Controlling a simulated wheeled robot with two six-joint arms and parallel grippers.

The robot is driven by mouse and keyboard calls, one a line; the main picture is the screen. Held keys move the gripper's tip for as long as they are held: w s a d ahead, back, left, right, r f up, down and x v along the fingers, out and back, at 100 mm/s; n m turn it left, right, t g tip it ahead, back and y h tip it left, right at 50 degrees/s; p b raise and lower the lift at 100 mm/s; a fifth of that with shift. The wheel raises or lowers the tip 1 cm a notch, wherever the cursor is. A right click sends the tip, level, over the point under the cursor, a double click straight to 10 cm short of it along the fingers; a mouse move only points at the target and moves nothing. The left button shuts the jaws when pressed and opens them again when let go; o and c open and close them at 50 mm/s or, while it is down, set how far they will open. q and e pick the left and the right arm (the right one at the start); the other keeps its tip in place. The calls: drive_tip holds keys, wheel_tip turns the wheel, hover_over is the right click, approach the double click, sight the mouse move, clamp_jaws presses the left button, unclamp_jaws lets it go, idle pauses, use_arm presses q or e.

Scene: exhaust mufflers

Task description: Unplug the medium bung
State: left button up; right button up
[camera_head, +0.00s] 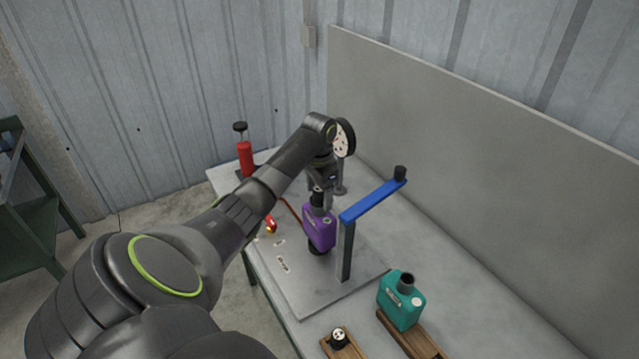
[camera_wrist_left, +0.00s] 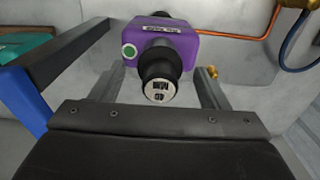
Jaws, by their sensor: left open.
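A black bung (camera_wrist_left: 160,78) sits in the top of the purple muffler (camera_head: 320,230). Its end carries a pale print that looks like "40 MM". The muffler also shows in the left wrist view (camera_wrist_left: 192,47), with a green-and-white round mark beside the bung. My left gripper (camera_head: 321,192) is above the purple muffler. In the left wrist view its open fingers (camera_wrist_left: 160,92) stand on either side of the bung, with visible gaps. In the head view the gripper partly hides the bung. My right gripper is not in view.
A blue arm on a dark post (camera_head: 347,250) stands right of the muffler. A teal muffler (camera_head: 401,304) and a wooden block with a black plug (camera_head: 338,338) are nearer. A red pump (camera_head: 245,158) stands at the back left. A grey panel (camera_head: 480,150) lines the right.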

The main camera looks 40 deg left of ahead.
sight(319, 189)
use_arm(q)
drive_tip(key=shift+p, duration=0.35)
idle(0.7)
drive_tip(key=c, duration=1.3)
drive_tip(key=shift+r, duration=3)
